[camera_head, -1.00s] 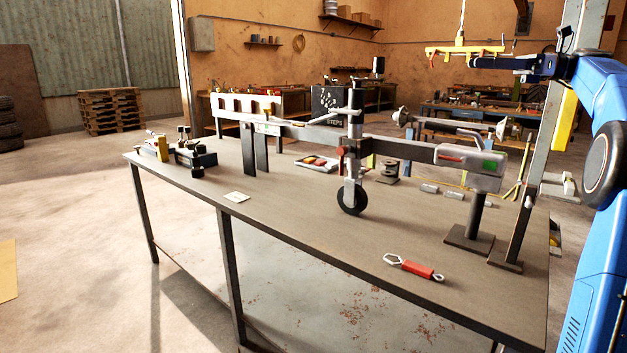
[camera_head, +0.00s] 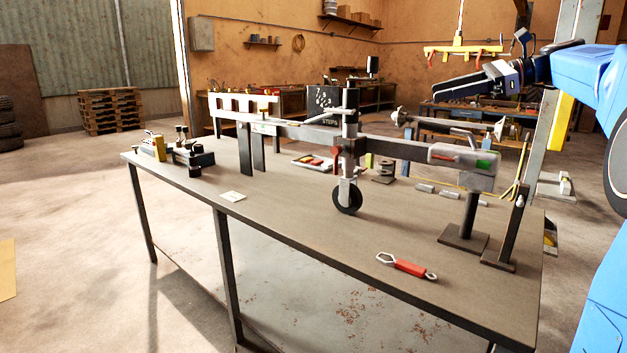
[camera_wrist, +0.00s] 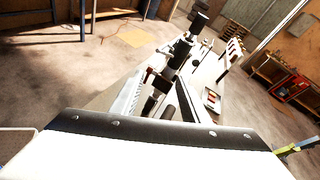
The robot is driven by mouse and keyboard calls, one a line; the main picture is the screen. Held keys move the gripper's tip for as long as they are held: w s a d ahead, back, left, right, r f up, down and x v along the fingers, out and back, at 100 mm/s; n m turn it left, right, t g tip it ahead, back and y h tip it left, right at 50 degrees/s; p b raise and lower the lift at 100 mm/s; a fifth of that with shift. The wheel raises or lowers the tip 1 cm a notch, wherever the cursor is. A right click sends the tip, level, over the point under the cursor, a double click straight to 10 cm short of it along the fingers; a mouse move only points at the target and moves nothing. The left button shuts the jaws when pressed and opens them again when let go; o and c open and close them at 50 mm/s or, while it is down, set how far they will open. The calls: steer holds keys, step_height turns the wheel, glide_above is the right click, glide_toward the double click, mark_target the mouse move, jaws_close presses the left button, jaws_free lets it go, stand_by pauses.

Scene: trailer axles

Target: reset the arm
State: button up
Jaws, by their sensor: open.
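My arm reaches in from the right side of the head view. Its dark end with my gripper (camera_head: 428,94) points left, above and behind the trailer frame, in free air. The gripper is open, and nothing shows held in it; its fingers are small and hard to make out. In the wrist view a white and black bolted part of my own arm end fills the bottom, and the fingertips do not show. Beyond it the trailer frame (camera_head: 395,147) with its jockey wheel (camera_head: 348,197) shows tilted on the workbench.
A yellow lifting beam (camera_head: 462,51) hangs close above my arm's end. Pallets (camera_head: 110,109) stand far left.

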steer(key=s+a+f+n+g+h, duration=0.1)
steer(key=s+a+f+n+h, duration=0.3)
steer(key=s+f, duration=0.55)
steer(key=s+a+f+n+h, duration=0.3)
steer(key=s+a+f, duration=0.2)
steer(key=s+f, duration=0.45)
steer(key=s+d+f+n+h, duration=0.2)
steer(key=s+f+n, duration=0.4)
steer(key=s+f, duration=0.4)
steer(key=s+d+f+n+h, duration=0.3)
steer(key=s+f+n, duration=0.3)
steer(key=s+f, duration=0.4)
step_height(320, 180, down, 4)
steer(key=shift+s+d+r+t+h, duration=0.2)
steer(key=shift+s+t+h, duration=0.1)
steer(key=shift+h, duration=0.5)
